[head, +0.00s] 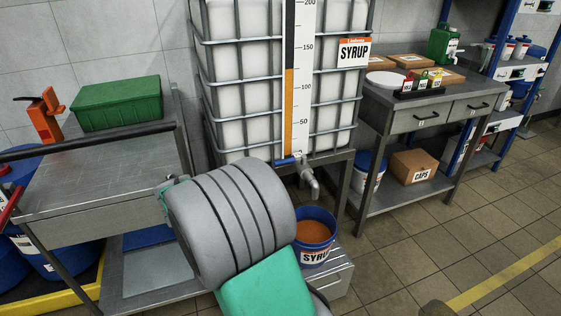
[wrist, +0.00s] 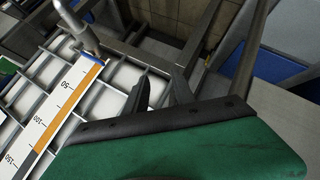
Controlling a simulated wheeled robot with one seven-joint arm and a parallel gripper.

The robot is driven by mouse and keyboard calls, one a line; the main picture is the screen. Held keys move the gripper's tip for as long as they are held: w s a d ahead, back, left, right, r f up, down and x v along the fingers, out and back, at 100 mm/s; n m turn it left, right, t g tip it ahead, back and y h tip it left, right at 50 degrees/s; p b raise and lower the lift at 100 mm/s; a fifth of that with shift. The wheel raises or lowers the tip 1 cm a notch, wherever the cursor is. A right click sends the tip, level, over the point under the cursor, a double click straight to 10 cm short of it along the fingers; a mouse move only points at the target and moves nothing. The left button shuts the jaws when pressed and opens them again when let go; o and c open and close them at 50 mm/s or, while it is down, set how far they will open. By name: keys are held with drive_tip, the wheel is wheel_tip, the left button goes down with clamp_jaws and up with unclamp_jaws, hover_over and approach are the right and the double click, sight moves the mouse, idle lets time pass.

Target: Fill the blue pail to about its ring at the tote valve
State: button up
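The blue pail (head: 330,224), labelled SYRUP, stands upright below the tote valve (head: 308,176), with orange liquid in it. I cannot make out its ring. The valve has a grey spout and a blue handle (head: 286,161) pointing left. No stream shows between spout and pail. The caged white tote (head: 242,97) has a scale with an orange column to about 125. In the wrist view the spout (wrist: 76,22) is at top left. My gripper (wrist: 160,84) has two dark fingers apart with nothing between them, in front of the cage. My arm hides it in the head view.
A grey metal cart (head: 90,185) with a green crate (head: 116,103) and an orange tool (head: 42,115) stands left. A drawer bench (head: 425,102) with boxes stands right of the tote.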

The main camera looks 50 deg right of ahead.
drive_tip(key=d+f+n+h, duration=0.1)
drive_tip(key=d+f+h, duration=0.25)
drive_tip(key=d, duration=0.75)
drive_tip(key=n+h+b, duration=0.1)
drive_tip(key=n+h, duration=0.3)
drive_tip(key=h, duration=0.1)
approach(286, 160)
drive_tip(key=w+x, duration=0.1)
drive_tip(key=x, duration=0.4)
drive_tip(key=b+x, duration=0.1)
drive_tip(key=x, duration=0.6)
drive_tip(key=shift+s+d+f, duration=0.2)
drive_tip(key=shift+s+f, duration=0.05)
drive_tip(key=shift+c, duration=0.3)
clamp_jaws()
